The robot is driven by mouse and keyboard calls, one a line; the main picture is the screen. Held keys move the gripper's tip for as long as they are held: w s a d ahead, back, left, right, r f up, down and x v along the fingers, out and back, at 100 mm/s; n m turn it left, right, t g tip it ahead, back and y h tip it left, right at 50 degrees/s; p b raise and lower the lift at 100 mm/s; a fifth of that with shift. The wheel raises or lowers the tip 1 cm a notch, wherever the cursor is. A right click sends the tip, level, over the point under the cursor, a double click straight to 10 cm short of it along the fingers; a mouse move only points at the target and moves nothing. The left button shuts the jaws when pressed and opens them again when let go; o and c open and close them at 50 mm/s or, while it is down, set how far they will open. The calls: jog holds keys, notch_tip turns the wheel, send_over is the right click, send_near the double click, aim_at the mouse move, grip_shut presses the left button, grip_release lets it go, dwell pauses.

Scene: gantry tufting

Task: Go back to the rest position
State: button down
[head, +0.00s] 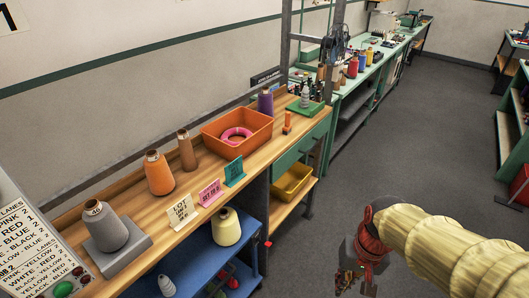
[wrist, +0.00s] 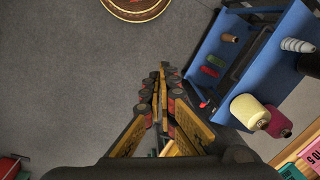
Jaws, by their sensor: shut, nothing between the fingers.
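My gripper (wrist: 161,72) is in the middle of the wrist view, its yellow and black fingers drawn together over bare grey floor. It is shut and holds nothing. In the head view my gripper (head: 347,282) shows at the bottom right, below the end of my cream-sleeved arm, in front of the bench and over the floor. It touches nothing that I can see.
A wooden bench (head: 160,212) bears cones, small signs and an orange tray (head: 212,143). A blue cart (head: 190,245) with a cream cone stands at its front; the cart also shows in the wrist view (wrist: 222,30). Grey floor (head: 420,130) is open to the right.

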jog(key=s+r+n+t, duration=0.1)
jog(key=r+t, duration=0.1)
jog(key=r, duration=0.4)
jog(key=s+r+n+t+h, duration=0.1)
jog(key=s+r+t, duration=0.1)
jog(key=r, duration=0.5)
jog(key=shift+r+t, duration=0.2)
jog(key=shift+t, duration=0.5)
jog(key=shift+s, duration=0.1)
